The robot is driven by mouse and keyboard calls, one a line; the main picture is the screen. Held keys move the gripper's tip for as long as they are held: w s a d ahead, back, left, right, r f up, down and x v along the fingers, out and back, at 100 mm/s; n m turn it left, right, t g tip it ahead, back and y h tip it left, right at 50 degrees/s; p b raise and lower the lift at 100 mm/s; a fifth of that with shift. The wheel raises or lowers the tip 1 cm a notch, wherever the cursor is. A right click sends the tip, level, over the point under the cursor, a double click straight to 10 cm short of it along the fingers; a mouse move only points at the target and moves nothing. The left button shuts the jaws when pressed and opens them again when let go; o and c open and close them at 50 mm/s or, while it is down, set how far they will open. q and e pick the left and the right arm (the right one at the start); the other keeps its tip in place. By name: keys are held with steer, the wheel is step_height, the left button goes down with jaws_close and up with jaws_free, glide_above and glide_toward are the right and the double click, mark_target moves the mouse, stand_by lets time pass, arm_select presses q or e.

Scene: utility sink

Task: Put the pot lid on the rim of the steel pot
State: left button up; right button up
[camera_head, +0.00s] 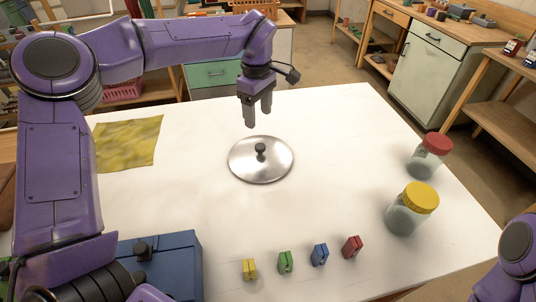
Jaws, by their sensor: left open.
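The pot lid (276,170) is a round, shiny metal disc with a black knob. It lies flat on the white table, knob up. My left gripper (258,118) points down above the table, just beyond the lid's far edge in the picture. Its fingers are open and empty, and they look apart from the knob. I see no steel pot in this view. Only part of my right arm shows at the lower right edge; its gripper is out of view.
A yellow cloth (127,140) lies at the left. A blue box (172,270) stands at the lower left. Yellow, green, blue and red clips (286,262) line the near side. A yellow-lidded jar (408,212) and a red-lidded jar (428,160) stand right. The table around the lid is clear.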

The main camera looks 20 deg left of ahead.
mark_target(260, 145)
arm_select(q)
step_height(260, 145, down, 11)
steer(key=shift+d+f+p, duration=0.1)
steer(key=shift+p, duration=0.5)
steer(key=shift+w, duration=0.1)
jaws_close()
arm_select(e)
steer(key=shift+w+r, duration=0.25)
steer(key=shift+r, duration=0.1)
